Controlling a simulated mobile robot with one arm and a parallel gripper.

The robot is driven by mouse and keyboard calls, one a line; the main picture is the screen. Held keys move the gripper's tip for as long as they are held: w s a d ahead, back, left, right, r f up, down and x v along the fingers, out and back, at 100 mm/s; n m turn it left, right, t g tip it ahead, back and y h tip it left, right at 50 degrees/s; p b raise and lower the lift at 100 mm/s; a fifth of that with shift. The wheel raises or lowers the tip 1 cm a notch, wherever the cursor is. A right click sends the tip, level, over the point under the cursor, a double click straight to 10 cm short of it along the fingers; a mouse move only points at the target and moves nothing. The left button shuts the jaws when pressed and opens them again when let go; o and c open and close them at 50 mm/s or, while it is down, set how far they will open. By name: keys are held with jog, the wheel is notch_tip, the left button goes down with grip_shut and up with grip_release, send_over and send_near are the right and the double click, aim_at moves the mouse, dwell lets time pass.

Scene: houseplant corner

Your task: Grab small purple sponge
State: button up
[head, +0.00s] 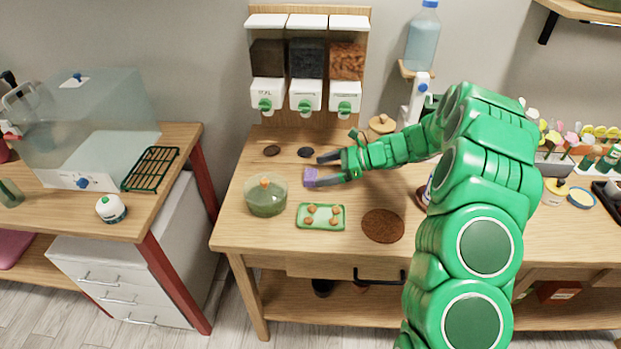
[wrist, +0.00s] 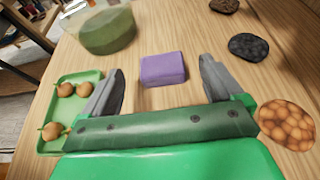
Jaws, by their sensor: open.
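The small purple sponge (wrist: 163,69) is a block lying on the wooden table, and it also shows in the head view (head: 311,177). My gripper (wrist: 162,75) is open, with one dark finger to the left of the sponge and the other to its right. The sponge sits near the level of the fingertips, with a visible gap on each side. In the head view my gripper (head: 318,170) reaches in from the right, its lower finger next to the sponge. I cannot tell there whether that finger touches it.
A green tray (head: 301,224) with several small bulbs and a glass bowl (head: 266,198) stand close by. Dark stones (wrist: 251,47) lie beyond my right finger. A round brown mat (head: 383,226) lies at the front. Dispensers (head: 306,60) stand behind.

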aim_at(308, 174)
jog(key=shift+x, duration=2.45)
jog(key=shift+c, duration=0.2)
jog(key=c, duration=1)
jog(key=shift+r, duration=0.1)
